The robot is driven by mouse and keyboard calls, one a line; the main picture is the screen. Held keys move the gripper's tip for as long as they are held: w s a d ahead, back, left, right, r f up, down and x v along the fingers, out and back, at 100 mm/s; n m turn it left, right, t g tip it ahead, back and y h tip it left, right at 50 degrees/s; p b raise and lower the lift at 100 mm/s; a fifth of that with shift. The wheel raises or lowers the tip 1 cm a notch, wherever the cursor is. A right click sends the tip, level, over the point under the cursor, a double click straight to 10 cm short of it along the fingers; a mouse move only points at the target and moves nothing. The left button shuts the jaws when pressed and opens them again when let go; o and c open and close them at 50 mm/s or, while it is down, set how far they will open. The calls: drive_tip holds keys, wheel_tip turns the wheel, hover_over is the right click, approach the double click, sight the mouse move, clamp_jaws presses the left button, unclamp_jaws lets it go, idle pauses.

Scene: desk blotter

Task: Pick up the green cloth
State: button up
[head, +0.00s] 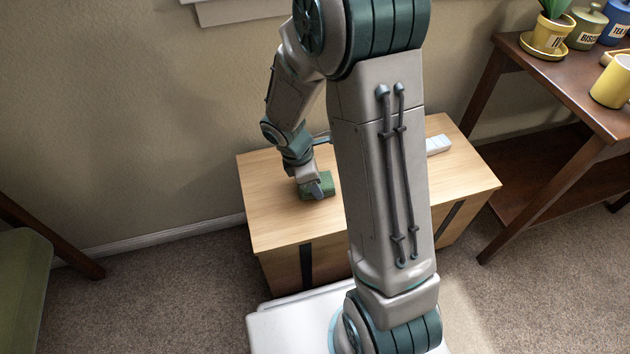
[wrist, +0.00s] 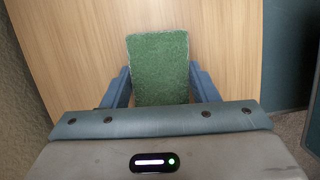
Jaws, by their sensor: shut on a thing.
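The green cloth (head: 320,187) is a small, thick, folded-looking block on the light wooden cabinet top (head: 275,213), left of my arm's large link in the head view. In the wrist view the cloth (wrist: 158,68) stands out between the two blue fingers. My gripper (head: 316,188) points down at the cloth and is shut on it, one finger on each side, as the wrist view of my gripper (wrist: 158,88) shows. I cannot tell whether the cloth is touching the wood or slightly above it.
A white and grey object (head: 438,145) lies on the cabinet's far right part. A dark wooden table (head: 560,85) at the right holds a yellow plant pot (head: 548,38), canisters and a yellow mug (head: 612,82). A green seat (head: 22,285) is at the left. My arm hides the cabinet's middle.

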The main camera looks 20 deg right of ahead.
drive_tip(key=r+p, duration=0.2)
drive_tip(key=r, duration=0.1)
drive_tip(key=r+p, duration=0.1)
drive_tip(key=r, duration=0.1)
drive_tip(key=shift+s+d, duration=0.25)
drive_tip(key=shift+s, duration=0.1)
drive_tip(key=s+d+r+p, duration=0.4)
drive_tip(key=s+d+r, duration=0.1)
drive_tip(key=s, duration=0.4)
drive_tip(key=shift+s+d+r, duration=0.2)
drive_tip(key=shift+r, duration=0.25)
